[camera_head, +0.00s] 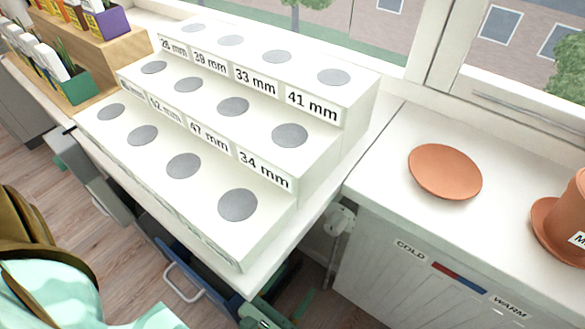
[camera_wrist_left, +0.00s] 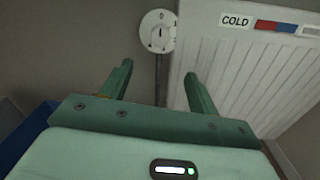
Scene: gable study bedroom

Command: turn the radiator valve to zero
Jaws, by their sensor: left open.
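The radiator valve (camera_head: 340,217) is a white round dial at the left end of the radiator, below the windowsill. The pointer's exact setting is too small to read. My left gripper (camera_head: 283,303) is green, open and empty, low and to the left of the valve. In the left wrist view its fingers (camera_wrist_left: 158,72) point toward the valve with a gap short of it. My right gripper is not in view.
The white radiator (camera_head: 390,275) carries a COLD–WARM strip (camera_head: 459,278). A stepped white stand (camera_head: 215,145) with grey discs overhangs left of the valve. A terracotta saucer (camera_head: 445,171) and a pot (camera_head: 572,215) stand on the sill.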

